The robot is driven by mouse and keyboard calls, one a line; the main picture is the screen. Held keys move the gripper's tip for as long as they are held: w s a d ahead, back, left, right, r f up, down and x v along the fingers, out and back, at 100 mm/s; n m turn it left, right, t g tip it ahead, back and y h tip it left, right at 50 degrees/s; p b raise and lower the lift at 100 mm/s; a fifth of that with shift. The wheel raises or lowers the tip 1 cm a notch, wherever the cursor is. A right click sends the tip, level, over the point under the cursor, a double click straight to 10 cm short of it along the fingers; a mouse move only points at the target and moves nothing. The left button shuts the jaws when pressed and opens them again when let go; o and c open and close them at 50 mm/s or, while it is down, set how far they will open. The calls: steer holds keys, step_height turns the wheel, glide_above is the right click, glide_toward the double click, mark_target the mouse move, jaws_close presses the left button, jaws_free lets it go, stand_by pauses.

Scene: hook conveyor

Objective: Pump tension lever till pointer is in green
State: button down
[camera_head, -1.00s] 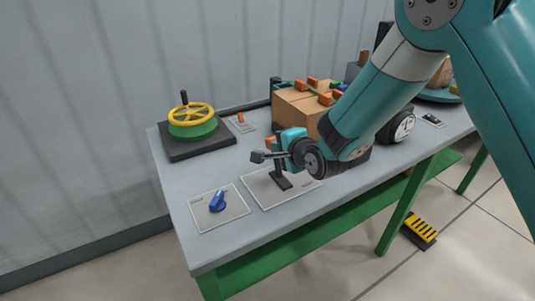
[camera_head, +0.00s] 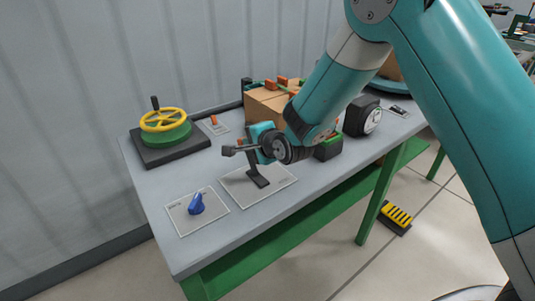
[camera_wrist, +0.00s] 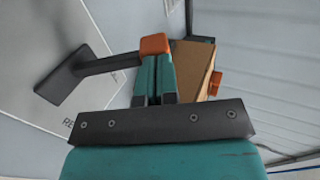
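The tension lever (camera_head: 255,173) is a dark stem on a pale plate (camera_head: 281,188) near the table's front edge. Its dark foot (camera_wrist: 58,84) and stem show in the wrist view. An orange handle end (camera_wrist: 155,44) is at my fingertips. My gripper (camera_head: 258,134) has teal fingers drawn close together at that orange end in the wrist view (camera_wrist: 155,68); they look closed on it. A dark round gauge (camera_head: 362,117) with a white dial stands to the right on the table. Its pointer and green zone are too small to read.
A blue knob (camera_head: 196,204) on a plate sits at the front left. A yellow handwheel (camera_head: 163,120) on a dark base stands at the back left. A cardboard box (camera_head: 266,105) with orange clips is behind the lever. A yellow pedal (camera_head: 396,216) is on the floor.

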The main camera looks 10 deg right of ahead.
steer(key=r+v, duration=0.1)
steer(key=v, duration=1.3)
steer(key=shift+w+b, duration=0.2)
steer(key=shift+b, duration=0.2)
steer(key=shift+a, duration=0.1)
stand_by(0.5)
steer(key=s+d+r+n+g, duration=0.1)
steer(key=s+r+n+g, duration=0.2)
steer(key=s+n, duration=0.7)
steer(key=s+d+r+n+g+h, duration=0.1)
steer(key=s+r+n+g, duration=0.2)
steer(key=s+n+g, duration=0.5)
steer(key=s+n, duration=0.2)
steer(key=s, duration=0.6)
steer(key=shift+g, duration=0.3)
steer(key=shift+s+d, duration=0.1)
steer(key=shift+d, duration=0.05)
